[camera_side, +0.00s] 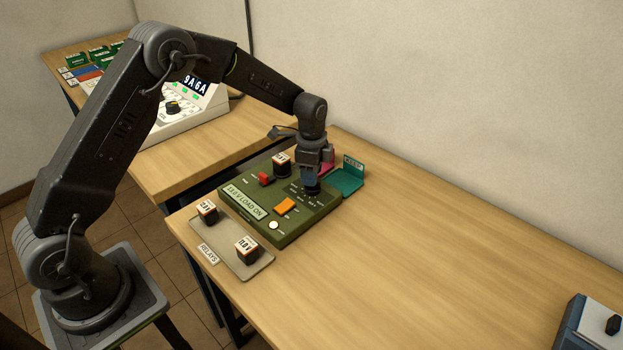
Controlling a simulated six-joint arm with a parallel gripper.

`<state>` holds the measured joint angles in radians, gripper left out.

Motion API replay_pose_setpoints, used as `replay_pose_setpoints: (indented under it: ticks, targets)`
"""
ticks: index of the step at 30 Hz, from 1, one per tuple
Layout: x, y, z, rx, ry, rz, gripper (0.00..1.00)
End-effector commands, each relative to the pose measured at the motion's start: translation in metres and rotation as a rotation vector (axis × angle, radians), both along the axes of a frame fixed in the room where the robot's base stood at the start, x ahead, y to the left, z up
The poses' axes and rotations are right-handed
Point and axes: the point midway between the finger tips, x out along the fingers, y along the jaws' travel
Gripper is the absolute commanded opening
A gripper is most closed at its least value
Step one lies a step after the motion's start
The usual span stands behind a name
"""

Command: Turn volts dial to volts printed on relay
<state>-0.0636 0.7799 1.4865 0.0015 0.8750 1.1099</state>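A green tester box (292,233) stands on the near table, its display (245,201) reading about "13.0 V LOAD ON". A dark dial (313,191) with printed marks around it sits at the box's upper right. My gripper (311,181) points down right at this dial; its fingers are small and dark here, so I cannot tell whether they grip it. The dial's pointer is hidden. A relay (281,159), black with a white and orange label, sits upright in the box's back; its print is too small to read surely.
A tray (262,266) marked RELAYS holds two relays (207,208) (246,246) at the box's front left. A green KEEP tray (349,182) and a pink tray (326,167) lie behind it. The box also has a red switch (265,179), orange switch (285,206) and white button (273,225). The table's right is mostly clear.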

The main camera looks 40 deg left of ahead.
Motion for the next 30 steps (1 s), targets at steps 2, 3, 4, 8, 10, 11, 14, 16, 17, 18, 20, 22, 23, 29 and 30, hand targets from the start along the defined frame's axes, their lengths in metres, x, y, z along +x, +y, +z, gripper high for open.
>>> replay_pose_setpoints:
  ticks: [2,3,4,8,10,11,14,16,17,18,20,22,23,29,30]
  targets:
    - [0.000,0.000,-0.011,0.000,0.002,0.000,0.39]
    - [0.000,0.000,-0.014,0.000,0.001,0.000,0.39]
    - [0.000,0.000,-0.017,0.000,0.001,0.000,0.39]
    - [0.000,0.000,-0.023,0.000,0.001,0.000,0.39]
    - [0.000,0.000,-0.024,0.000,0.000,0.000,0.39]
    - [0.000,0.000,-0.024,0.000,0.000,0.000,0.39]
    - [0.000,0.000,-0.023,0.000,0.000,0.001,0.39]
    - [0.000,0.000,-0.023,0.000,0.000,0.001,0.39]
    - [0.000,0.000,-0.023,0.000,0.000,0.001,0.36]
    - [0.000,0.000,-0.023,0.000,0.000,0.001,0.33]
    - [0.000,0.000,-0.023,0.000,0.000,0.001,0.27]
    - [0.000,0.000,-0.023,0.000,0.000,0.001,0.20]
    - [0.000,0.000,-0.023,0.000,0.000,0.001,0.17]
    - [0.000,0.000,-0.023,0.000,0.000,0.001,0.00]
    - [0.000,0.000,-0.023,0.000,-0.001,0.001,0.00]
